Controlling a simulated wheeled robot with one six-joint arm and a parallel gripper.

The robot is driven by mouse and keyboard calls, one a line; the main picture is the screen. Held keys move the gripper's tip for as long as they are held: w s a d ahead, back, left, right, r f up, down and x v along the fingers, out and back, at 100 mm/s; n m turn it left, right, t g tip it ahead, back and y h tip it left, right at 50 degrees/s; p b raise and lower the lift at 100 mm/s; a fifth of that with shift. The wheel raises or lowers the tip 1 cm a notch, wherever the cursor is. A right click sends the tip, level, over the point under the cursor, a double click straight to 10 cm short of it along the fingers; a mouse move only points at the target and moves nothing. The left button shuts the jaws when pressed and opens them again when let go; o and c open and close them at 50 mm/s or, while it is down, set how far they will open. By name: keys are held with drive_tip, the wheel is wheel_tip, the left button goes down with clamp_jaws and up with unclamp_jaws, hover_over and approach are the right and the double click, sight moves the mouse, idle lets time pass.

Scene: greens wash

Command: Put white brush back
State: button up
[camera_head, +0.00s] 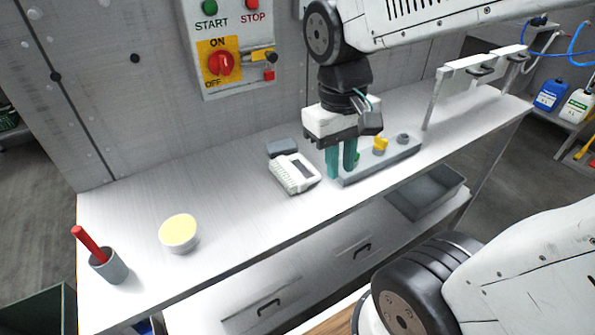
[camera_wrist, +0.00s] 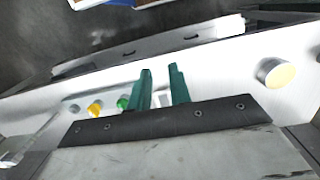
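The white brush (camera_head: 294,174) lies on the white bench, just left of my gripper, its bristles along its lower left side. My gripper (camera_head: 342,172) points down with two teal fingers, low beside the left end of a grey control base. The fingers are apart, and I see nothing held between them. In the wrist view, the gripper (camera_wrist: 161,75) shows a clear gap between its fingertips. A small white patch shows low between the fingers there; I cannot tell whether it is the brush.
The grey base (camera_head: 372,167) carries yellow (camera_head: 380,145), green and grey knobs. A dark grey block (camera_head: 283,147) sits behind the brush. A bowl (camera_head: 179,233) with yellow contents and a cup (camera_head: 108,267) holding a red-handled tool stand left. The bench between bowl and brush is clear.

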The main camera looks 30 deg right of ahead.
drive_tip(key=shift+g+h, duration=0.4)
drive_tip(key=shift+h, duration=0.3)
drive_tip(key=w+d+f, duration=0.1)
drive_tip(key=w+f, duration=0.1)
drive_tip(key=w, duration=0.2)
drive_tip(key=w+d+f, duration=0.1)
drive_tip(key=w+f, duration=0.2)
drive_tip(key=w, duration=0.2)
drive_tip(key=w+d+f, duration=0.1)
drive_tip(key=w+f, duration=0.2)
drive_tip(key=w, duration=0.1)
drive_tip(key=shift+w+d+f, duration=0.1)
drive_tip(key=shift+w+f, duration=0.15)
drive_tip(key=shift+w, duration=0.05)
drive_tip(key=t, duration=0.2)
hover_over(308, 164)
drive_tip(key=a, duration=0.2)
drive_tip(key=f, duration=0.3)
drive_tip(key=d+f, duration=0.1)
drive_tip(key=f, duration=0.2)
drive_tip(key=d+f, duration=0.1)
drive_tip(key=f, duration=0.1)
drive_tip(key=shift+f, duration=0.3)
clamp_jaws()
